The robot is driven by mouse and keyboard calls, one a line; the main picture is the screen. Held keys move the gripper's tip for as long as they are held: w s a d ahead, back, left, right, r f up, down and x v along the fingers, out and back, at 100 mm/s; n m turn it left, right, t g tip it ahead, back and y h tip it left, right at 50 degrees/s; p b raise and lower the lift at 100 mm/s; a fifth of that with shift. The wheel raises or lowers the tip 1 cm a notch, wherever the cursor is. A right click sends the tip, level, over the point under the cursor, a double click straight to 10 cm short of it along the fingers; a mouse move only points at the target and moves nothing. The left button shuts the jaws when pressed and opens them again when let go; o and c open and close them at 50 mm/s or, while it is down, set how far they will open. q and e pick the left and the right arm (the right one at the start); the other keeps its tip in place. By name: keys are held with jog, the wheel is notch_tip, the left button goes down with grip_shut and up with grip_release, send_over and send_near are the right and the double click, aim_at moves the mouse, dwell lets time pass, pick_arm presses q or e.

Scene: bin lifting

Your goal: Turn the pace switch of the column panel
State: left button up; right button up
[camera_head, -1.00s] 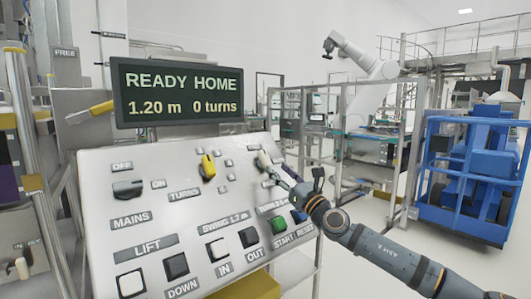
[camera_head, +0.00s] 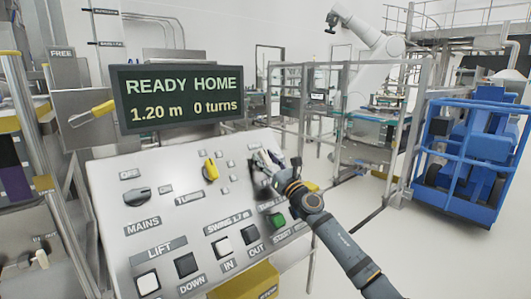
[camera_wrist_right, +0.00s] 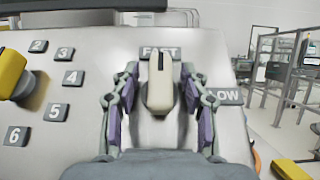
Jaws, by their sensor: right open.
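The pace switch (camera_wrist_right: 160,84) is a cream knob on the sloping grey column panel (camera_head: 185,212). In the right wrist view its pointer is up at the label FAST; a partly hidden label ending in LOW is to its right. My right gripper (camera_wrist_right: 158,92) is open, with one finger on each side of the knob and a visible gap at each side. In the head view my right gripper (camera_head: 267,165) is at the panel's upper right and largely hides the switch. My left gripper is out of view.
A yellow turns knob (camera_head: 210,170) and a dark mains knob (camera_head: 137,196) are on the panel, with several push buttons below. A dark display (camera_head: 178,97) reads READY HOME, 1.20 m, 0 turns. A blue caged machine (camera_head: 470,165) stands at right beyond open floor.

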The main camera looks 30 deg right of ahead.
grip_shut()
dwell(0.3)
